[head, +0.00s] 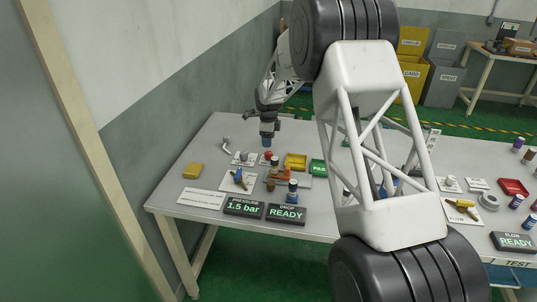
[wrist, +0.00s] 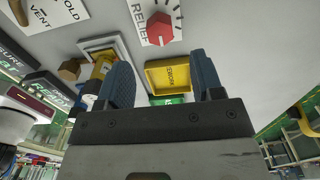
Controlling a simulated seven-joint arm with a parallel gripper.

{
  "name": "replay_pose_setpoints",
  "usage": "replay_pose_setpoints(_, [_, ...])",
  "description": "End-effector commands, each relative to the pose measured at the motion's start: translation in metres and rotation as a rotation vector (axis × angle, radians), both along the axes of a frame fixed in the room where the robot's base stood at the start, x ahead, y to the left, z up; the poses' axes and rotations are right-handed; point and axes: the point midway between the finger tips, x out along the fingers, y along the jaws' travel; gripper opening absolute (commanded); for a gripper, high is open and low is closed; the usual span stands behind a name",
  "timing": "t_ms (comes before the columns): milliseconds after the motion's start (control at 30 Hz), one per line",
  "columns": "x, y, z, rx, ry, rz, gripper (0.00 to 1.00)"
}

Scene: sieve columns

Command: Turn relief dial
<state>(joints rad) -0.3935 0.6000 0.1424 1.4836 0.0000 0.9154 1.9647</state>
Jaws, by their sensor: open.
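The relief dial (wrist: 159,29) is a red faceted knob on a white plate marked RELIEF, with dark tick marks around it. It shows at the top of the wrist view, and as a small red spot (head: 268,156) in the head view. My gripper (wrist: 163,68) has its two blue fingers spread wide with nothing between them. In the head view my gripper (head: 266,141) hangs above the table near the dial, apart from it. The pressure display (head: 243,206) reads 1.5 bar.
A yellow tray (head: 295,161) and a green tray (head: 318,168) lie right of the dial. A yellow block (head: 193,171) sits left. My arm hides the table's middle.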

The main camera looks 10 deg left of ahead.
Motion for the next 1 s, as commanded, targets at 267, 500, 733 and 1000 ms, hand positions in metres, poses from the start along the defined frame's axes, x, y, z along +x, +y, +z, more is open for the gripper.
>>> replay_pose_setpoints(267, [0.000, 0.000, -0.002, 0.000, 0.000, 0.000, 0.61])
replay_pose_setpoints(500, [-0.001, 0.000, -0.017, -0.001, 0.002, 0.001, 0.61])
replay_pose_setpoints(733, [-0.001, 0.000, -0.044, -0.001, 0.002, 0.001, 0.61])
replay_pose_setpoints(1000, [0.000, 0.000, -0.071, 0.000, 0.001, 0.001, 0.61])
